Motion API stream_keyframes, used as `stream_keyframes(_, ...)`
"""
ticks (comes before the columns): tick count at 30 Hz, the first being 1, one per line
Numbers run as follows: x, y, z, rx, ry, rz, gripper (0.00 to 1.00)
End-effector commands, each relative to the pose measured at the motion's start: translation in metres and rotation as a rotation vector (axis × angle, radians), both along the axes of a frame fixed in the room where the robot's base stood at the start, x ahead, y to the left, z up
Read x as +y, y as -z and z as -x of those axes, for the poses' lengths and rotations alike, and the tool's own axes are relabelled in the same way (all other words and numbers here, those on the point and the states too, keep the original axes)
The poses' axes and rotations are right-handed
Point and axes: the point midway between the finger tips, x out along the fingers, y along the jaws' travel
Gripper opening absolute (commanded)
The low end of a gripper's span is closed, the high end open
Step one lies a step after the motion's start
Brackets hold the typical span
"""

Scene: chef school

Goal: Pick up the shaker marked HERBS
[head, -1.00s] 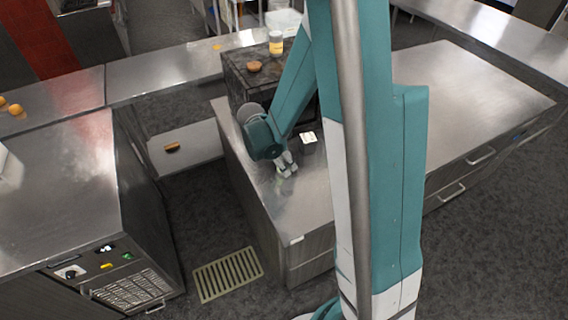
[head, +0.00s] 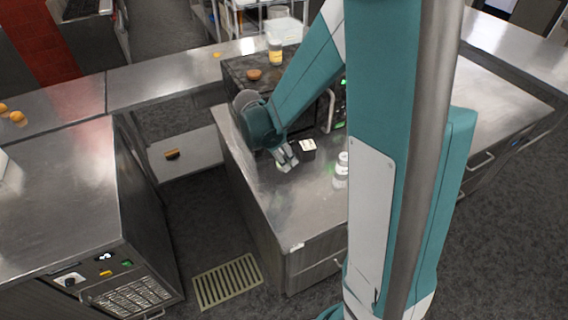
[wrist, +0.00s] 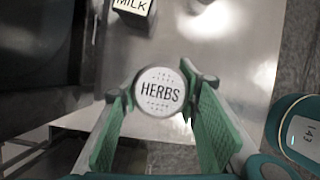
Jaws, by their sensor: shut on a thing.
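The HERBS shaker (wrist: 159,92) shows its round white lid, with the word HERBS in dark letters, in the wrist view. My gripper (wrist: 162,98) is shut on it, one green-padded finger on each side of the shaker. In the head view my gripper (head: 286,158) is low over the steel counter (head: 290,215), near its left edge. The shaker cannot be clearly made out there, and I cannot tell whether its base touches the counter.
A box marked MILK (wrist: 135,10) stands close by; it also shows in the head view (head: 307,147). A white jar (head: 341,171) stands to the right of my gripper. A dark oven (head: 245,80) is behind, with a yellow-labelled jar (head: 275,50) on top.

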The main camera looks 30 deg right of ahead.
Motion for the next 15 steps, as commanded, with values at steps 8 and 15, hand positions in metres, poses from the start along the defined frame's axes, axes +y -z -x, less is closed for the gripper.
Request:
stream_keyframes(8, 0.000, -0.024, 0.001, 0.000, 0.000, 0.000, 0.18)
stream_keyframes(15, 0.000, -0.029, 0.000, 0.000, 0.000, 0.000, 0.18)
